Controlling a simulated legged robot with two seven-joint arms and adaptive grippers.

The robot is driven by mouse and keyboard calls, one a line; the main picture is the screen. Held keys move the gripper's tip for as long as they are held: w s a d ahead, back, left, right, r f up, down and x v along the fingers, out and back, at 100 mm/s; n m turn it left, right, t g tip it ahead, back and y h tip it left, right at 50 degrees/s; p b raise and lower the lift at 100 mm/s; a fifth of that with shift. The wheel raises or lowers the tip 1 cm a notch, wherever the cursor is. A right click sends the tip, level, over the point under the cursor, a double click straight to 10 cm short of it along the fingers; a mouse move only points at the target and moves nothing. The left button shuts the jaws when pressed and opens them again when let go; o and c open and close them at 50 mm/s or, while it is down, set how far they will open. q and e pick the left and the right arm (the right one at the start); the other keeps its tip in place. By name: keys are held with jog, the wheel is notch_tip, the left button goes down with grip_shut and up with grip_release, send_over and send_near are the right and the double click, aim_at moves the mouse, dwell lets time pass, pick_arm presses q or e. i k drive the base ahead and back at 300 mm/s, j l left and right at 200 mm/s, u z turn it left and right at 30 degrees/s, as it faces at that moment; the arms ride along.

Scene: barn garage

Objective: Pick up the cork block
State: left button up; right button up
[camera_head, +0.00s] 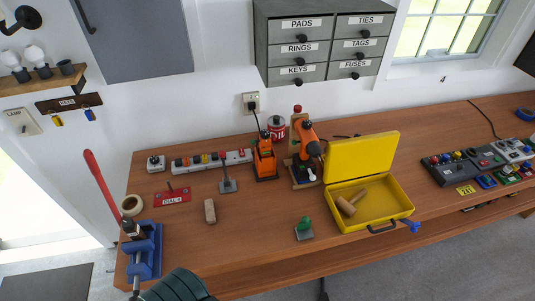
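The cork block (210,211) is a small tan block on the wooden workbench (262,215), left of the middle in the head view. Nothing touches it that I can see. A dark ribbed part, apparently of my own arm, shows at the bottom edge, nearer than the block and to its left. No fingertips of either gripper can be made out in the head view.
A red tag (172,196) and power strip (190,163) lie behind. A green-knobbed block (304,229) and open yellow case (350,222) are right. Bench is clear around the block.

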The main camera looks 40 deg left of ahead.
aim_at(208, 203)
jog(key=u, duration=2)
